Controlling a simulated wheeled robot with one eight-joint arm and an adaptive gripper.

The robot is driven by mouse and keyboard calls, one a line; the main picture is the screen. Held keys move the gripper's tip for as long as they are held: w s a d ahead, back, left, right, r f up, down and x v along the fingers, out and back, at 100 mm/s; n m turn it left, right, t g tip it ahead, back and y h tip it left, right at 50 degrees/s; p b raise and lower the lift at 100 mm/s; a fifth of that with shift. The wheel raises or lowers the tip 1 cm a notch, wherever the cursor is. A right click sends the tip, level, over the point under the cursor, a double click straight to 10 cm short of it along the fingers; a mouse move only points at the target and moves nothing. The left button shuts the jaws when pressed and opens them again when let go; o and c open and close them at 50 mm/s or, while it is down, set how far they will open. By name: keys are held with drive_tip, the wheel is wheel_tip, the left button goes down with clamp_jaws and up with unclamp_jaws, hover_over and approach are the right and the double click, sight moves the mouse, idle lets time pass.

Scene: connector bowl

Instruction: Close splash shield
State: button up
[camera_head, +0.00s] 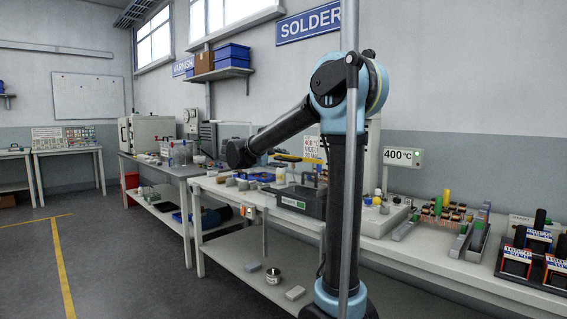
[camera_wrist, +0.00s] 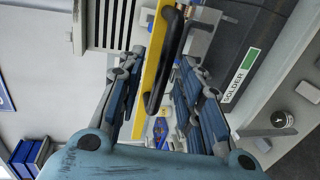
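The splash shield shows as a yellow edge bar (camera_wrist: 163,42) with a black handle (camera_wrist: 160,88) in the wrist view. In the head view the yellow bar (camera_head: 287,157) stands raised above the dark solder bath box (camera_head: 299,200); its panel is hard to make out. The box's side with the green SOLDER label (camera_wrist: 241,75) is at the right in the wrist view. My gripper (camera_wrist: 160,62) is open, its two dark fingers apart on either side of the yellow bar and handle. I cannot tell whether either finger touches the handle. In the head view my fingers are hard to make out.
The bench (camera_head: 385,247) carries small parts left of the bath. A 400 °C display (camera_head: 402,157), a rack of connectors (camera_head: 443,211) and black-and-red holders (camera_head: 517,262) stand to the right. A lower shelf (camera_head: 232,262) holds a tin and blocks.

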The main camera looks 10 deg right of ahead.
drive_tip(key=v, duration=0.9)
drive_tip(key=shift+a, duration=0.2)
drive_tip(key=shift+s+d, duration=0.1)
drive_tip(key=shift+s, duration=0.05)
drive_tip(key=s+d+f+m+g+y, duration=0.3)
drive_tip(key=s+d+f+g+y, duration=0.25)
drive_tip(key=s+d+f, duration=1.15)
drive_tip(key=s+a+f+m+g+y, duration=0.1)
drive_tip(key=s+a+f+m+y, duration=0.1)
drive_tip(key=s+f, duration=0.7)
drive_tip(key=s+a+f+m+g+y, duration=0.1)
drive_tip(key=s+f+y, duration=0.3)
drive_tip(key=s+f, duration=0.5)
drive_tip(key=shift+s+a+m+y, duration=0.35)
drive_tip(key=shift+s+a+m, duration=0.3)
drive_tip(key=shift+s, duration=0.3)
drive_tip(key=shift+f, duration=0.1)
